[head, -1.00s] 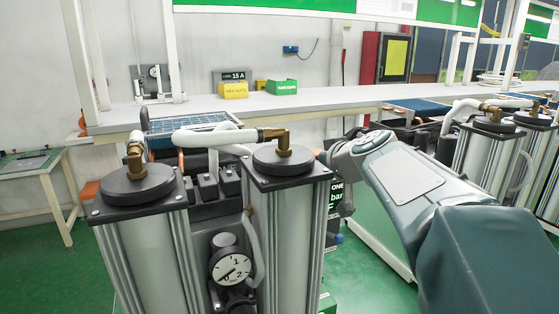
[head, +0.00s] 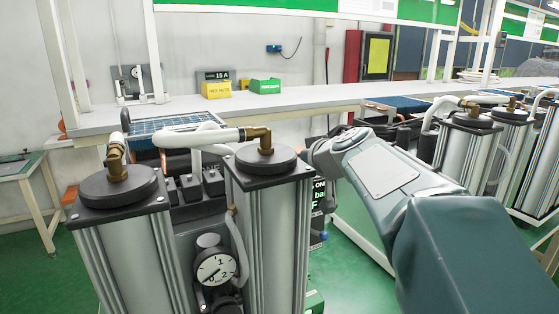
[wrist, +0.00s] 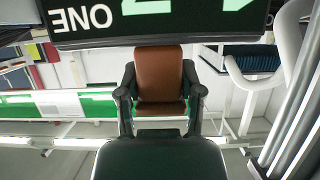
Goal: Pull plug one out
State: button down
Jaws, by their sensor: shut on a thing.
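My gripper (wrist: 160,92) is shut on a brown block-shaped plug (wrist: 160,75), with one dark finger on each side of it. In the wrist view, the plug's top end meets the edge of a black panel (wrist: 90,30) marked ONE, shown upside down. I cannot tell whether the plug is seated in it or apart from it. In the head view, my arm reaches behind the right column of the near pair (head: 268,240), so the gripper and plug are hidden there. Part of the black panel (head: 318,195) shows beside that column.
A second column (head: 120,240) stands at left, with a pressure gauge (head: 215,267) between the two. More columns (head: 465,150) stand at right. A long white bench (head: 300,98) runs behind.

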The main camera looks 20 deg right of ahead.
jog(key=shift+r, duration=1.35)
jog(key=shift+c, duration=0.8)
grip_release()
jog(key=v, duration=0.7)
jog(key=shift+s, duration=0.2)
